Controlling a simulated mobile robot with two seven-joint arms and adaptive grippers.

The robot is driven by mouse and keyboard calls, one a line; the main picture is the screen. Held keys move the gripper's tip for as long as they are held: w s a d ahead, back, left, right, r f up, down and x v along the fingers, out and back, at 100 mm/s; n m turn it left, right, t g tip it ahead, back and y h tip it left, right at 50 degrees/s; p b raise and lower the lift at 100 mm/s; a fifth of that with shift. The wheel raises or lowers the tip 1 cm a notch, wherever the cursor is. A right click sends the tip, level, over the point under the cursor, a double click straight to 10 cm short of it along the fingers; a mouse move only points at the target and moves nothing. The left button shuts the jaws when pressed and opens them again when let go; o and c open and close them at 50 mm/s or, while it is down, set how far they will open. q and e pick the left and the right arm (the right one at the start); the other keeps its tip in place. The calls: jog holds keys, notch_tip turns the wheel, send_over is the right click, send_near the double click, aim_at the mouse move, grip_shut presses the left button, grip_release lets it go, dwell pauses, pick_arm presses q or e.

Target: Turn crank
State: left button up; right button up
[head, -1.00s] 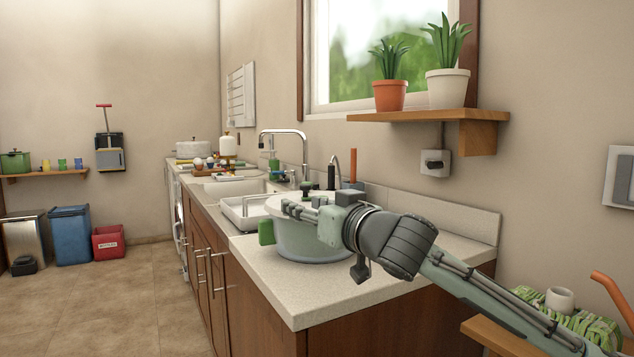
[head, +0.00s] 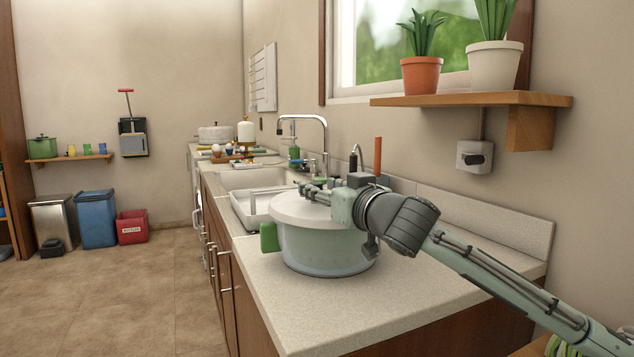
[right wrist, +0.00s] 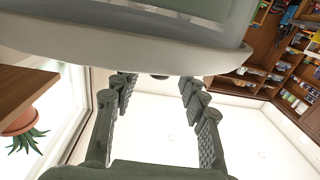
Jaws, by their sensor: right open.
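A round pot-like container (head: 325,252) with a white lid (head: 308,213) and a green side handle (head: 269,237) stands upright on the counter. It shows upside down in the right wrist view, where the lid's rim (right wrist: 130,50) crosses the top. My right gripper (head: 313,188) is over the lid's far side, its fingers pointing left. In the right wrist view the gripper (right wrist: 157,82) is open, fingers apart. A small dark piece (right wrist: 160,76) shows between the fingertips at the lid's rim, mostly hidden. I cannot tell if it touches them. No crank shows clearly. My left gripper is not in view.
The counter (head: 300,310) is clear in front of the container. A white dish rack (head: 250,212) and a sink with a faucet (head: 318,125) lie behind it. A shelf (head: 470,101) with two potted plants and a wall box (head: 474,156) are at the right.

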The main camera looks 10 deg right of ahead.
jog(key=shift+x, duration=1.35)
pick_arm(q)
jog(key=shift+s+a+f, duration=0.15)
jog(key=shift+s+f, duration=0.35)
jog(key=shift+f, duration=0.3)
pick_arm(e)
jog(key=shift+d, duration=0.1)
grip_shut()
